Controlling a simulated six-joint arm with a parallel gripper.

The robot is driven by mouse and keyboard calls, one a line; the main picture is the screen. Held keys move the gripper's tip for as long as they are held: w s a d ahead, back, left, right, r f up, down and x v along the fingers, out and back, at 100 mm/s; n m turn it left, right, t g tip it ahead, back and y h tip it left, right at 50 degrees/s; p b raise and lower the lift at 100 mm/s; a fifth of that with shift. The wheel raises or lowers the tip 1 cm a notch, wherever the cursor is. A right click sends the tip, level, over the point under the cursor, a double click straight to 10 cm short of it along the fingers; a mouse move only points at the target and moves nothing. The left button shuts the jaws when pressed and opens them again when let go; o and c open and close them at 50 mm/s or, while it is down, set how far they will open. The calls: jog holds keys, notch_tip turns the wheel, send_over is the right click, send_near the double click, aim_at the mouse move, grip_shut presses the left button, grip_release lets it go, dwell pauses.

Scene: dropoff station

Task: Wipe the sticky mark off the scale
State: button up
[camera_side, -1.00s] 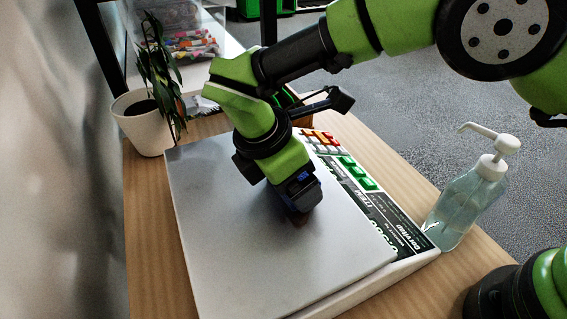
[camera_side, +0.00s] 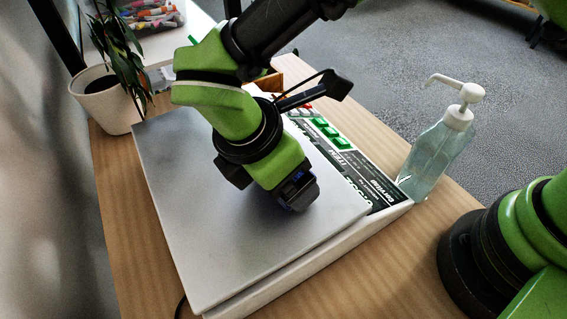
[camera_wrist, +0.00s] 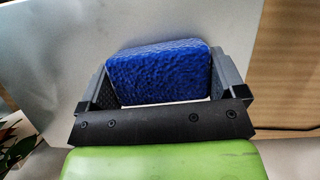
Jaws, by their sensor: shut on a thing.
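The scale's grey plate (camera_side: 190,235) lies on the wooden table, with its green and black display and key panel (camera_side: 350,172) along the right side. My gripper (camera_wrist: 160,85) is shut on a blue sponge (camera_wrist: 158,70) with a rough surface. In the side view the gripper (camera_side: 298,190) is low over the plate, toward its right half. The sponge is mostly hidden there, and I cannot tell whether it touches the plate. No sticky mark shows; the gripper and sponge cover part of the plate.
A pump bottle of clear liquid (camera_side: 437,148) stands right of the scale. A potted plant (camera_side: 108,98) stands at the far left corner. A container of colourful items (camera_side: 150,12) is behind. Bare wooden table (camera_side: 120,220) shows at the left.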

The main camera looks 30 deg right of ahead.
jog(key=shift+w+d, duration=0.1)
jog(key=shift+w, duration=4.65)
jog(key=shift+s, duration=5.2)
jog(key=shift+s+r, duration=0.1)
jog(key=shift+s, duration=0.05)
jog(key=shift+r, duration=3.95)
